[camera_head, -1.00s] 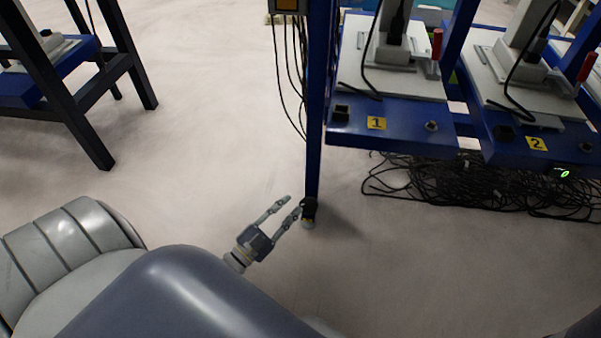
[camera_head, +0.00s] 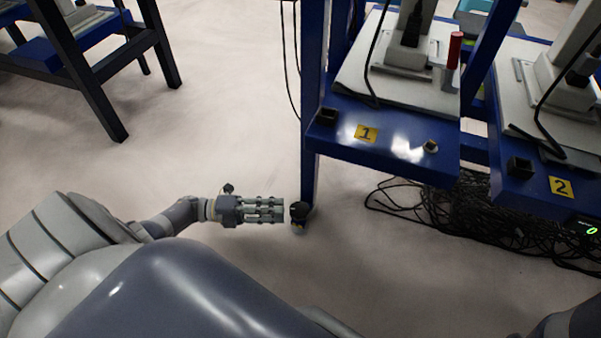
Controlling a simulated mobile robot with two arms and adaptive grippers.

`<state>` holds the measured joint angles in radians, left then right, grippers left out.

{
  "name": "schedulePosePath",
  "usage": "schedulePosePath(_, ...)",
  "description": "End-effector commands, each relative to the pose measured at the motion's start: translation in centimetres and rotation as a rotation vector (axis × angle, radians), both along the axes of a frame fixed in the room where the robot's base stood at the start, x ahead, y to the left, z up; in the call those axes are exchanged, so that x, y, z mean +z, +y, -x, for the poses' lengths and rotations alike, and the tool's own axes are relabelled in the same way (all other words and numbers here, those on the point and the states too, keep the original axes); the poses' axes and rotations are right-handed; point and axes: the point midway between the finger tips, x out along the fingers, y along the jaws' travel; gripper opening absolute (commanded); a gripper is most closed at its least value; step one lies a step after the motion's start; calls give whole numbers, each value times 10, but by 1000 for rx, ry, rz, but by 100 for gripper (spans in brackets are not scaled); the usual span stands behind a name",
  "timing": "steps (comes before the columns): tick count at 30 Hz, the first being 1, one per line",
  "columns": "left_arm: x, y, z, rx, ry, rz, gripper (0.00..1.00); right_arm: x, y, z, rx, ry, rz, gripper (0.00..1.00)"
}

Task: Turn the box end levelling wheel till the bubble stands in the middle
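A small black wheel (camera_head: 299,210) sits at the foot of the blue frame's near leg, just above the floor. My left gripper (camera_head: 285,210) comes in level from the left, its fingertips close beside the wheel. I cannot tell whether they touch it. A small silver fitting (camera_head: 430,147) is on the blue shelf right of the label 1. No bubble can be made out. My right gripper is out of view.
The blue frame (camera_head: 310,120) carries stations labelled 1 (camera_head: 366,134) and 2 (camera_head: 561,187), overhanging the floor right of the wheel. A tangle of black cables (camera_head: 455,210) lies beneath. Another dark frame (camera_head: 90,75) stands upper left. The floor between is clear.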

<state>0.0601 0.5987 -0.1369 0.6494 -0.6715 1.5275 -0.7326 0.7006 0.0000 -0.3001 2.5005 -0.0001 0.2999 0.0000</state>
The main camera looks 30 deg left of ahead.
Motion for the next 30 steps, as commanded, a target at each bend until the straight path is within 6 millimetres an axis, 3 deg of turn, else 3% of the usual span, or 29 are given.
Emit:
schedulePosePath(3, 0, -22, -14, -2, -2, 2, 26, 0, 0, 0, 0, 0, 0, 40)
schedulePosePath(10, -1, -50, -34, -1, 0, 2, 26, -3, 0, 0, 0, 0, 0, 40)
schedulePosePath(23, 0, -60, -41, 1, 1, 1, 26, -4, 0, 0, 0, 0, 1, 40)
schedulePosePath(27, 0, -60, -41, 1, 1, 1, 0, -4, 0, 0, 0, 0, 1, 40)
schedulePosePath(30, 0, -60, -41, 2, 2, 1, 0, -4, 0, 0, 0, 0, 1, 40)
